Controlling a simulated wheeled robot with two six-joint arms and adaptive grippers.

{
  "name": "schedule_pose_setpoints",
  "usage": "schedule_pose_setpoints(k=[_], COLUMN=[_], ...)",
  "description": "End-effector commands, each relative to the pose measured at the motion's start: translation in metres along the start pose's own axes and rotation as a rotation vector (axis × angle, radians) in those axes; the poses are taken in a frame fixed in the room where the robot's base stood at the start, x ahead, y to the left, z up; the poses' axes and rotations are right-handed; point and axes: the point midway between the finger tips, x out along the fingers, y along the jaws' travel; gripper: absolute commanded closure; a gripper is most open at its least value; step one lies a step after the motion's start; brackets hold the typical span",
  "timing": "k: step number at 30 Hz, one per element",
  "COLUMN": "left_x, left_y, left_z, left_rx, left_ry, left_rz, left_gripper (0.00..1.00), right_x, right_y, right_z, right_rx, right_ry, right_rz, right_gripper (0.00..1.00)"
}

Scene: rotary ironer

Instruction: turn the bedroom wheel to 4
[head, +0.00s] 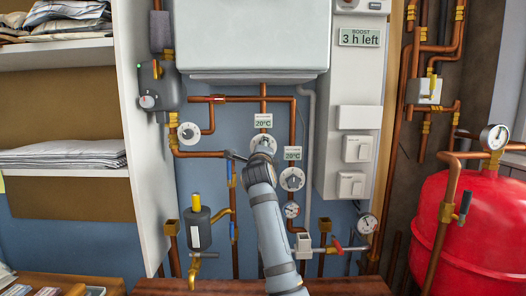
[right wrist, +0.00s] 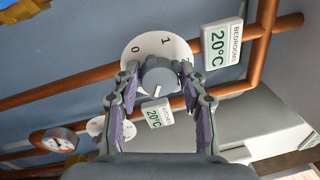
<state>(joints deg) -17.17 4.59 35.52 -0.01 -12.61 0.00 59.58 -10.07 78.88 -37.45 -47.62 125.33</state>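The bedroom wheel is a grey round knob (right wrist: 158,76) on a white dial, with a pale mark on it, beside a label (right wrist: 219,45) reading BEDROOMS 20°C. The dial's 0 and 1 show; its other figures are hidden or unreadable. In the head view the dial (head: 263,138) sits below its 20°C label (head: 263,121) and is mostly covered by my right gripper (head: 263,154). In the right wrist view the gripper's two fingers (right wrist: 160,72) stand on either side of the knob and look open; touch is not clear. My left gripper is out of view.
A second wheel (head: 292,179) with its own 20°C label is close at the lower right. A third dial (head: 189,133) is at the left. Copper pipes (head: 296,120) run around the wheels. A white shelf unit (head: 150,200) and a red tank (head: 475,225) flank the area.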

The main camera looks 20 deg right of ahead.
Motion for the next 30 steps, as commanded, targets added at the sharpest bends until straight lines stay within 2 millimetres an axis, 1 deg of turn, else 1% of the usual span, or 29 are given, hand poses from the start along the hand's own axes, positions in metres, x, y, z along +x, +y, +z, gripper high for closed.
schedule_pose_setpoints(k=[1,3,4,11,14,17,21,24,27,30], left_x=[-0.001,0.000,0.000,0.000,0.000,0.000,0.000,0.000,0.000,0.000], left_y=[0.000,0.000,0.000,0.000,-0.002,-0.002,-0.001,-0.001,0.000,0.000], left_z=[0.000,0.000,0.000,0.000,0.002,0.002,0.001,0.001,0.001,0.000], left_rx=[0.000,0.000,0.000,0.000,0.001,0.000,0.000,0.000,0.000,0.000], left_ry=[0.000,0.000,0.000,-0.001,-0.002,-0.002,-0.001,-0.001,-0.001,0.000], left_rz=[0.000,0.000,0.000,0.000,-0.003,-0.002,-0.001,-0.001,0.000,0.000], left_gripper=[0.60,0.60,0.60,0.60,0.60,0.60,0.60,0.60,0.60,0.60], right_x=[-0.001,0.000,0.000,0.000,-0.003,-0.016,-0.044,-0.061,-0.071,-0.075], right_y=[-0.003,-0.003,-0.002,-0.001,0.000,0.000,0.000,0.000,-0.001,-0.001], right_z=[0.001,0.001,0.001,0.000,0.000,0.001,0.001,0.001,0.001,0.001], right_rx=[0.002,0.001,0.001,-0.001,0.000,0.001,0.004,0.003,0.002,0.002], right_ry=[-0.002,-0.001,-0.001,0.001,0.001,0.000,-0.002,-0.002,-0.001,-0.001], right_rz=[-0.005,-0.004,-0.003,-0.001,0.000,0.000,0.000,0.001,-0.001,-0.001], right_gripper=[0.50,0.40,0.38,0.38,0.38,0.38,0.38,0.38,0.38,0.38])
